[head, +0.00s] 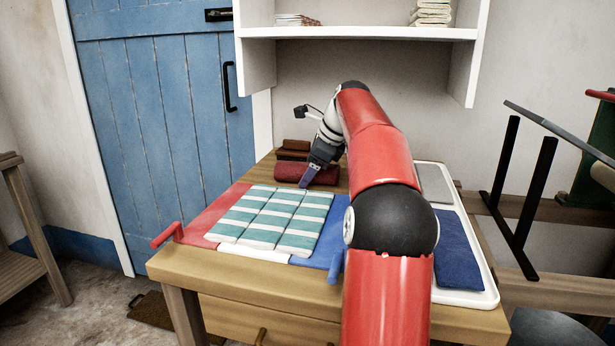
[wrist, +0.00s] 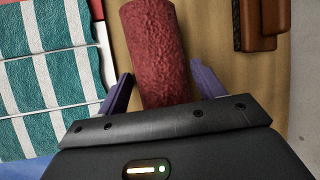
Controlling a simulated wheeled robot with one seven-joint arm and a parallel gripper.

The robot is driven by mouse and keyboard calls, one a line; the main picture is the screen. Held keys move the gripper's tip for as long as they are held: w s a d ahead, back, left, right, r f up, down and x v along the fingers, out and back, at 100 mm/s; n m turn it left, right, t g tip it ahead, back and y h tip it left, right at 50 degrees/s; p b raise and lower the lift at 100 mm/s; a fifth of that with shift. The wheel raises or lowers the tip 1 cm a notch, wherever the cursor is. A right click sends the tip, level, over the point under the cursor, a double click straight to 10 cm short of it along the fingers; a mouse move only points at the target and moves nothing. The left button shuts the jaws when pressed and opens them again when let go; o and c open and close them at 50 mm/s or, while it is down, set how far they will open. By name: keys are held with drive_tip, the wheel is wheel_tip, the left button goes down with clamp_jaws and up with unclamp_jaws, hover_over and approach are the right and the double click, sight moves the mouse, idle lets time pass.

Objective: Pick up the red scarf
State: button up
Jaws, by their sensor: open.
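The red scarf (head: 292,173) is a dark red, rough-textured roll lying on the wooden table behind the striped cloths. In the wrist view the red scarf (wrist: 155,50) lies lengthwise between my two purple fingers, its near end hidden behind the gripper body. My gripper (head: 306,180) is low at the front of the roll in the head view. In the wrist view my gripper (wrist: 160,92) is open, with a finger on each side of the roll and gaps showing. I cannot tell whether the fingers are level with the roll.
Green-and-white striped cloths (head: 272,218) lie left of my gripper. Brown blocks (head: 294,149) sit behind the scarf. A white tray (head: 480,297) with a blue folded cloth (head: 458,250) is at the right. A white shelf (head: 360,33) hangs above the table.

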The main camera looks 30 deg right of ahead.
drive_tip(key=shift+r, duration=0.1)
drive_tip(key=c, duration=0.9)
